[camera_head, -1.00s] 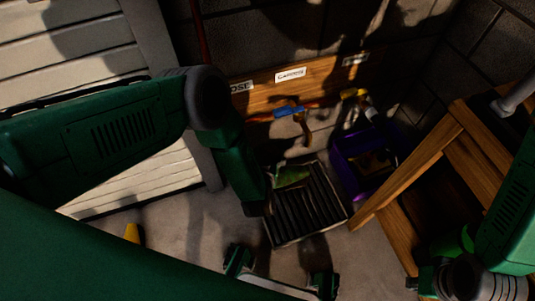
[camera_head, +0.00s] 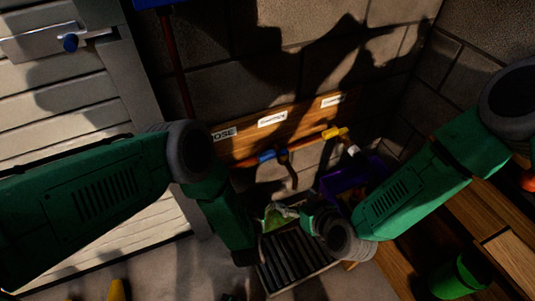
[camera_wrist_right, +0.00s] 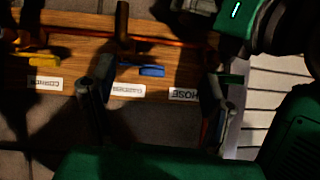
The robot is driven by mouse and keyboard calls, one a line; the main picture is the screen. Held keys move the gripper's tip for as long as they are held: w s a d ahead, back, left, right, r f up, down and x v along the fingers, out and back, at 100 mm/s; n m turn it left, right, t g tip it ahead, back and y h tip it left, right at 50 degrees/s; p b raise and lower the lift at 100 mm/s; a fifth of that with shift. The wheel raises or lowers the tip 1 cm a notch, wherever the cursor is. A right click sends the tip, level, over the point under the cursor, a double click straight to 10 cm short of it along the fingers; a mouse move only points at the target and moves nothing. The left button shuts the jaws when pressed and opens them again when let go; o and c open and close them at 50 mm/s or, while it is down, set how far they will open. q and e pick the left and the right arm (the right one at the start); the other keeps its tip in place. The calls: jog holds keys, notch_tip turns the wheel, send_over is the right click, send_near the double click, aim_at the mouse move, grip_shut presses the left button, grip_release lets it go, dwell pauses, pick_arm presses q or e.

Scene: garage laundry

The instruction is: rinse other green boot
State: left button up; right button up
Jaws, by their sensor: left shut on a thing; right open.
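A lit green item (camera_head: 273,216), likely a green boot, shows at the far-left corner of the dark ribbed tray (camera_head: 298,262). My left arm reaches down beside it; the left gripper's fingers are mostly hidden behind my own wrist. The gripper is shut on what seems to be that boot. A green boot-like shape (camera_head: 462,277) is at the lower right on the wooden steps. My right gripper (camera_wrist_right: 155,98) is open and empty in the right wrist view, its two fingers spread in front of the labelled rack. A blue-handled tool (camera_wrist_right: 151,71) shows between and beyond them.
The wooden rack (camera_head: 268,130) on the block wall has labels, one reading HOSE, and blue and yellow fittings (camera_head: 335,133). A purple bin (camera_head: 345,180) stands beside the tray, partly behind my right arm. Wooden steps (camera_head: 500,225) crowd the right; a slatted door is left.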

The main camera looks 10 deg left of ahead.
jog(key=t, duration=0.2)
send_near(268, 155)
jog(key=s+d, duration=0.1)
jog(key=d, duration=0.1)
jog(key=shift+y, duration=0.4)
jog(key=x, duration=1.2)
jog(key=shift+a+r, duration=0.1)
jog(key=shift+a, duration=0.3)
jog(key=shift+n, duration=0.3)
grip_shut()
